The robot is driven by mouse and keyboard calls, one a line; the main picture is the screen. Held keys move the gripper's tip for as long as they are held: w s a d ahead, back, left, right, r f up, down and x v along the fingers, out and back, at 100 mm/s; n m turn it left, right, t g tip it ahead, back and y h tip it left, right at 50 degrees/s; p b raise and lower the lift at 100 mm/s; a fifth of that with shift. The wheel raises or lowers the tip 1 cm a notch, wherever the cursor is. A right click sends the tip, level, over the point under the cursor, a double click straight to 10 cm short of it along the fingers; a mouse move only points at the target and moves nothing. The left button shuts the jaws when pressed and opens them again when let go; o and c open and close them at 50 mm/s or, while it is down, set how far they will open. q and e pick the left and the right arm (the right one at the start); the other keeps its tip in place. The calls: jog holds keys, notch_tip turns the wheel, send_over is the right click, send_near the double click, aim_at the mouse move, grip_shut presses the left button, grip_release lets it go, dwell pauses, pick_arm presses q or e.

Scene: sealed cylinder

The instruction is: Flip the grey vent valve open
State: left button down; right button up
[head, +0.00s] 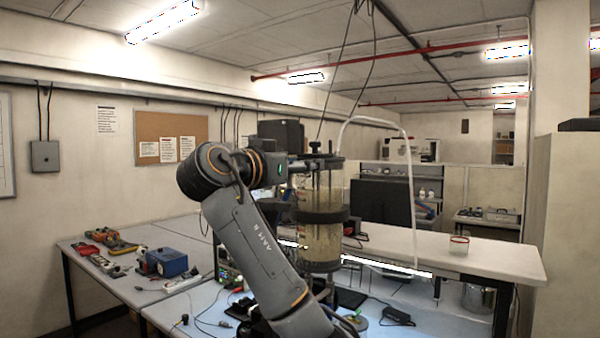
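A clear sealed cylinder (322,240) with dark bands and a dark top cap stands upright on the bench, near the middle of the head view. Small dark fittings (315,147) stick up from its cap. I cannot clearly pick out the grey vent valve among them; my arm hides part of the cap's left side. The arm that I take for my left rises from the bottom middle, bends at the left, and points right toward the cylinder's top. Its gripper (300,166) is at the upper left of the cylinder; its fingers are too small and dark to read. My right gripper is not seen.
A pale tube (409,165) arches from the cylinder's top to the right. A dark monitor (381,202) stands behind it. A blue box (167,262) and several tools lie on the left bench.

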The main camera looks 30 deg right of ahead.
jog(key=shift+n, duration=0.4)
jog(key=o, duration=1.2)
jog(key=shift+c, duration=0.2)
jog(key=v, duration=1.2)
